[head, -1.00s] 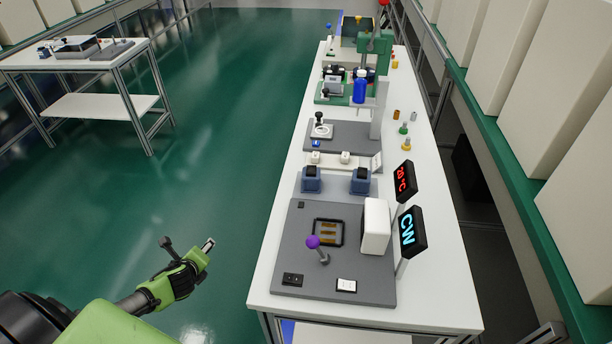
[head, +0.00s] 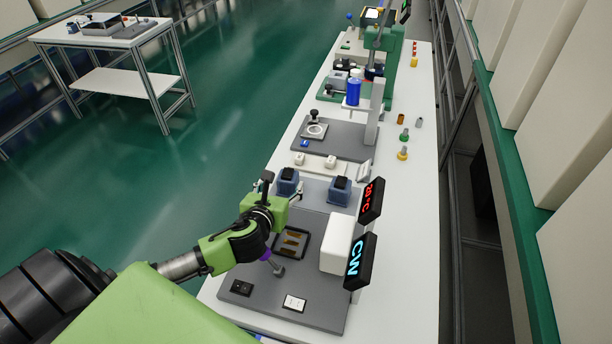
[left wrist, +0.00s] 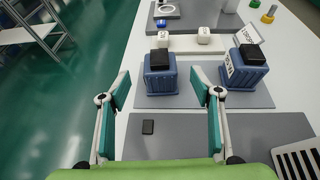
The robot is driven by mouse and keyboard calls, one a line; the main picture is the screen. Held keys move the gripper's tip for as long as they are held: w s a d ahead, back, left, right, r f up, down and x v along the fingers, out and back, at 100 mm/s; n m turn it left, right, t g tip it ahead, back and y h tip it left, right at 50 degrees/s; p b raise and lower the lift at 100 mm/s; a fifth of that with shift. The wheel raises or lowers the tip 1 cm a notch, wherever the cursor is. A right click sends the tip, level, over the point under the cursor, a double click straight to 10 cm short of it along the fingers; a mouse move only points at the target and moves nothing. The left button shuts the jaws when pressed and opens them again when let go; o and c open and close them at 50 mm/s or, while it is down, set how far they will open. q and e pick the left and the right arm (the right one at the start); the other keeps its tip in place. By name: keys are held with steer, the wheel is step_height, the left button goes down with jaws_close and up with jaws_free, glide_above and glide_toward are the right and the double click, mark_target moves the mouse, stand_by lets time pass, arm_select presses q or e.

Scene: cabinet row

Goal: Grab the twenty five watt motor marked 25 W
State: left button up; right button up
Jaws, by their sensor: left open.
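Two blue ribbed motors with black tops stand side by side on a grey plate at the middle of the bench. The left motor (head: 287,182) shows in the left wrist view (left wrist: 160,78) between and beyond my fingertips. The right motor (head: 339,191) stands to its right and also shows in the left wrist view (left wrist: 246,72). A white label on the right motor carries small tilted print that I cannot read surely. My left gripper (head: 276,192) is open and empty, near the left motor; it also shows in the left wrist view (left wrist: 164,84).
A grey panel (head: 315,315) with a purple-knobbed lever, switches and a white box (head: 337,243) lies in front. Two displays, "20 °C" (head: 371,200) and "CW" (head: 360,261), stand at its right. White blocks (left wrist: 195,42) sit behind the motors. Green floor is open at left.

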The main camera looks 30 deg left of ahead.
mark_target(286, 179)
arm_select(q)
steer(key=shift+w, duration=0.3)
steer(key=x, duration=0.2)
steer(key=shift+w+a+f, duration=0.2)
steer(key=shift+a+f, duration=0.05)
steer(key=shift+a, duration=0.05)
steer(key=x, duration=0.3)
steer(key=shift+w+f, duration=0.2)
steer(key=shift+w, duration=0.1)
steer(key=c, duration=1.3)
steer(key=shift+r, duration=0.1)
steer(key=c, duration=0.4)
arm_select(e)
steer(key=s+a, duration=0.1)
steer(key=s, duration=0.2)
steer(key=shift+a, duration=0.4)
